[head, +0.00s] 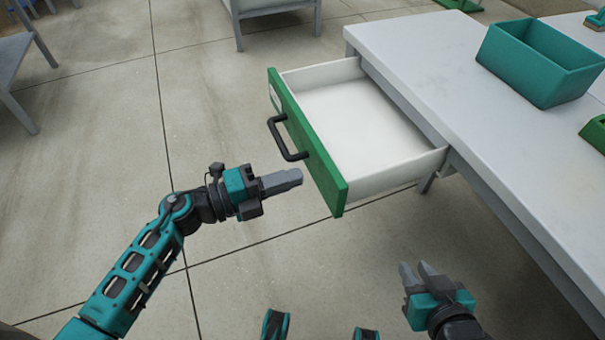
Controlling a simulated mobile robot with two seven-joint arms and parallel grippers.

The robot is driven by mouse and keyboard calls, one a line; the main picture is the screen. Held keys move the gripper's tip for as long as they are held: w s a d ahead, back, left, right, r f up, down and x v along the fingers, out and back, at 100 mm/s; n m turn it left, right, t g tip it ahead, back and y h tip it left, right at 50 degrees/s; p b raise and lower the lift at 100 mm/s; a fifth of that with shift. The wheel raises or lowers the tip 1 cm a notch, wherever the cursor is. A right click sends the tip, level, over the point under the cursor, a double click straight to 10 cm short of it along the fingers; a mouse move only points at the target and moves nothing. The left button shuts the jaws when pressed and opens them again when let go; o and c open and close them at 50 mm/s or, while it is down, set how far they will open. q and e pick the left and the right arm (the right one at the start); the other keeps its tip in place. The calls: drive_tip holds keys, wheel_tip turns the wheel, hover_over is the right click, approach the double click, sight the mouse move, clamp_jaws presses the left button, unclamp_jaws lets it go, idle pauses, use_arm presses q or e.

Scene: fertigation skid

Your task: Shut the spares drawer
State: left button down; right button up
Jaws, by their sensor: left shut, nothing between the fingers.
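The spares drawer (305,142) has a green front, a white inside and a black bar handle (285,138). It stands pulled out from under the white table and looks empty. My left gripper (298,178) is shut and empty, its fingertips pointing right, close to the drawer front just below the handle in the picture. I cannot tell whether it touches the front. My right gripper (415,272) is lower right, below the drawer's near side in the picture, apart from it. Its two fingers show a narrow gap and nothing between them.
The white table (440,60) fills the right side. A teal bin (540,62) stands on it, with a green object (595,132) at the right edge. The tiled floor left of the drawer is clear. Other grey furniture (278,8) stands at the back.

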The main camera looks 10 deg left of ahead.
sight(319, 170)
use_arm(q)
drive_tip(key=shift+x, duration=1.15)
drive_tip(key=shift+w+d, duration=0.25)
use_arm(e)
drive_tip(key=shift+w+a+r, duration=0.1)
drive_tip(key=shift+w+a, duration=0.05)
drive_tip(key=shift+a, duration=0.05)
drive_tip(key=shift+r, duration=0.1)
